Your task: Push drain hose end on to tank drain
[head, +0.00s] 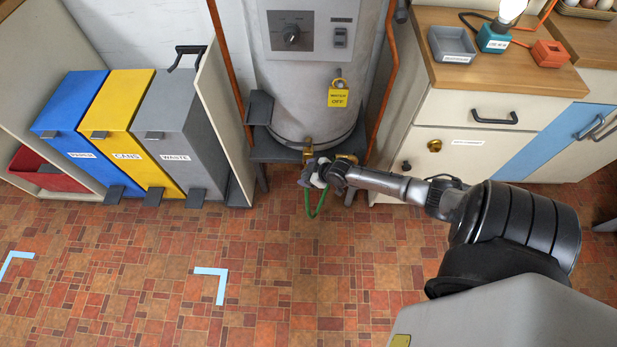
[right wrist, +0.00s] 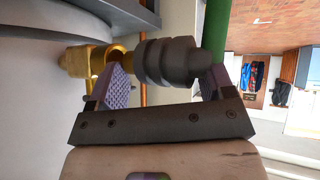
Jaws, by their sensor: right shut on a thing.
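The pale tank (head: 305,100) stands against the wall on a dark stand. Its brass tank drain (head: 308,147) shows low at the front; in the right wrist view the brass fitting (right wrist: 88,60) is at the upper left. My right gripper (head: 315,174) is just below and in front of the drain, shut on the dark ribbed drain hose end (right wrist: 168,62). The green drain hose (head: 317,205) hangs below in a loop and also shows in the right wrist view (right wrist: 217,35). The hose end lies close beside the brass fitting; I cannot tell if they touch. My left gripper is not in view.
A cabinet (head: 480,130) with a wooden top is on the right. An orange pipe (head: 386,85) runs beside the tank. The tiled floor (head: 270,270) in front is clear.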

